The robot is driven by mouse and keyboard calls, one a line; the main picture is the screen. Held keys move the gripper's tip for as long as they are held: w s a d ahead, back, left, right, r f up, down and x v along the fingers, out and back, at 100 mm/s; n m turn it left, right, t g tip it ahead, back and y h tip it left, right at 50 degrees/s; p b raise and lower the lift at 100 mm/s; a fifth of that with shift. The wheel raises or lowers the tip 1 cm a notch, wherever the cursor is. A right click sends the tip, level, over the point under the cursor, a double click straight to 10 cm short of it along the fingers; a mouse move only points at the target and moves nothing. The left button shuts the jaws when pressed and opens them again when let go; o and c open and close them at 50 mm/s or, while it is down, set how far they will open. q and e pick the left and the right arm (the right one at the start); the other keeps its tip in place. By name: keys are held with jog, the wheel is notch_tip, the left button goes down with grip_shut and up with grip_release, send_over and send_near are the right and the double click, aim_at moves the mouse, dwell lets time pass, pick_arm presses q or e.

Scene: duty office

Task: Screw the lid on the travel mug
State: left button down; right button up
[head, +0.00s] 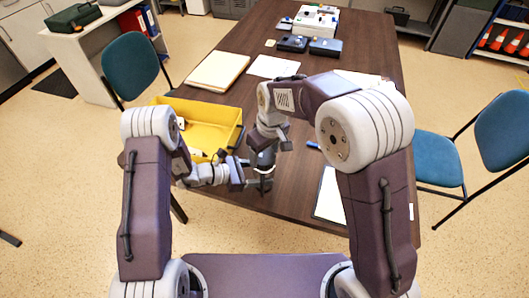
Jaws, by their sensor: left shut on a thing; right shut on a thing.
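My two grippers meet over the near part of the dark table. My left gripper (254,173) reaches in from the left and is shut on a small grey upright thing, which looks like the travel mug (264,160). My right gripper (265,142) comes down from above, directly over the mug, and is shut. The lid cannot be made out; my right gripper hides the mug's top, where the lid seems to be held. Whether lid and mug touch cannot be told.
A yellow bin (228,112) stands left of the grippers. A clipboard (329,197) lies to the right, with a blue pen (313,145) nearby. A folder (217,70), papers (273,66) and dark blue boxes (325,46) lie farther back. Blue chairs (130,65) flank the table.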

jog(key=shift+f, duration=0.55)
